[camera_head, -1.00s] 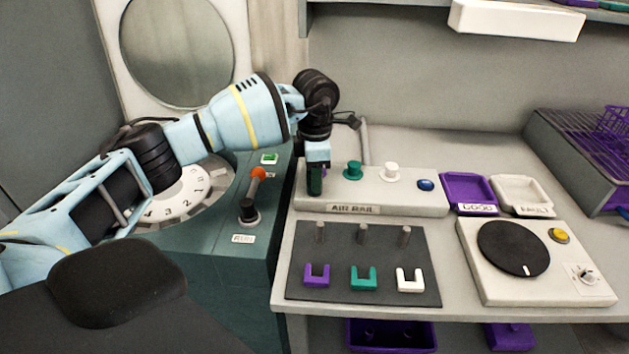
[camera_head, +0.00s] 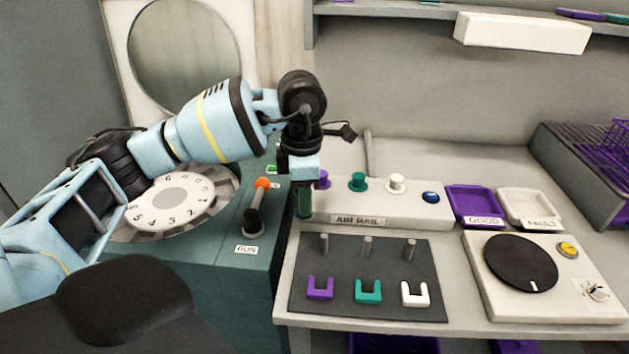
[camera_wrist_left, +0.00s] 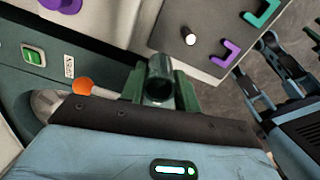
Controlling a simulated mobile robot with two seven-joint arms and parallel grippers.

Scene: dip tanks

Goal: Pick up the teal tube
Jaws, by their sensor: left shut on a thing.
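My left gripper (camera_head: 304,203) hangs pointing down at the left end of the air rail, just left of the purple knob (camera_head: 322,180). In the left wrist view its green fingers (camera_wrist_left: 160,88) are shut on a tube (camera_wrist_left: 160,68), which looks dark greenish with a round open end. I take it for the teal tube, though its shade is dark. In the head view the tube can hardly be told from the dark green fingers.
The air rail (camera_head: 420,207) bears purple, teal (camera_head: 357,182) and white (camera_head: 396,183) knobs. In front lies a dark mat (camera_head: 350,258) with pegs and coloured U-shaped holders. An orange-tipped lever (camera_head: 262,184) stands close left. Purple (camera_head: 474,192) and white (camera_head: 548,194) trays stand right.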

